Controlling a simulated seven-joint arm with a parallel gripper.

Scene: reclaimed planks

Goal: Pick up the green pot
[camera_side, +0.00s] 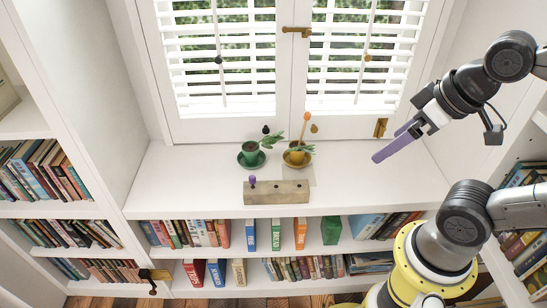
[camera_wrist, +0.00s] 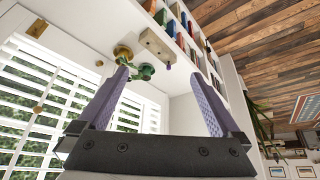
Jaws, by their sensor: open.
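The green pot (camera_side: 250,149) stands upright on a green saucer (camera_side: 242,162) on the white window shelf, with a leafy plant leaning to the right.
A mustard pot (camera_side: 296,157) with a plant and saucer stands just right of the green pot, with an orange-topped stick (camera_side: 304,127) by it. A wooden block (camera_side: 283,193) with a purple knob lies in front. Shuttered windows stand behind. The shelf's left and right parts are clear.

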